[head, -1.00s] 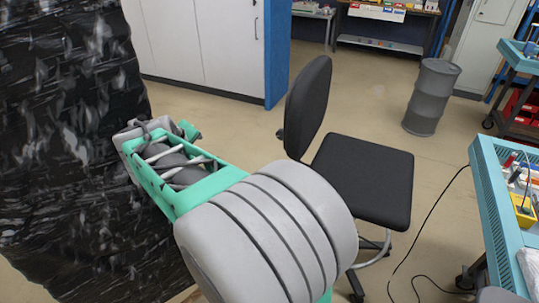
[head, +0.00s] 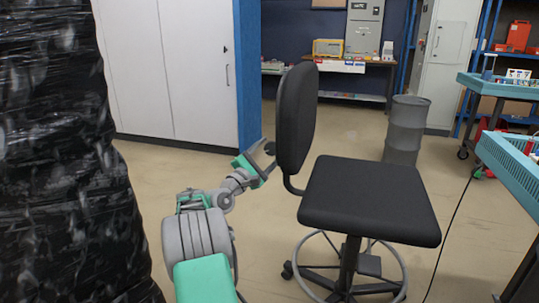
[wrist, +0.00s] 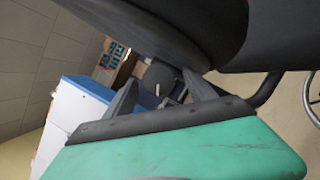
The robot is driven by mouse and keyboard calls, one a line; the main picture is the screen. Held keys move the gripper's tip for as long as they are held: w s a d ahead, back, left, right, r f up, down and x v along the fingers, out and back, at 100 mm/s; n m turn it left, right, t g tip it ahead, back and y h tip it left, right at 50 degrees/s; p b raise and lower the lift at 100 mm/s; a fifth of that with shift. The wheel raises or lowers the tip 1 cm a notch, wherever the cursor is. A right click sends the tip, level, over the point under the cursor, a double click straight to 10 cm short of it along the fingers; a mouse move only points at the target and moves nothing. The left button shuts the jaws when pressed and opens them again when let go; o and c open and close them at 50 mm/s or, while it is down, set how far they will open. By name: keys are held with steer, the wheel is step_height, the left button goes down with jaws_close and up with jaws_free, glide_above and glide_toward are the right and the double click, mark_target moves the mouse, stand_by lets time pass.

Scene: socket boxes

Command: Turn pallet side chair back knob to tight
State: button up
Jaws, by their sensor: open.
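The black office chair (head: 366,200) stands right of centre in the head view, its backrest (head: 297,118) upright. In the wrist view a round dark knob (wrist: 158,76) with a pale line on its face shows below the dark chair back (wrist: 150,30). My gripper (wrist: 163,88) is open, with one finger on each side of the knob in that view. I cannot tell whether the fingers touch it. In the head view my gripper (head: 267,157) is close to the left side of the backrest. The knob cannot be made out clearly there.
A tall black-wrapped pallet load (head: 65,170) stands at the left, near my arm. White cabinets (head: 165,70) are behind. A grey drum (head: 405,130) and a blue cart (head: 515,165) are at the right. Floor is open between pallet and chair.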

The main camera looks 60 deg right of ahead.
steer(key=shift+x, duration=1.05)
steer(key=shift+w, duration=0.1)
steer(key=c, duration=1.4)
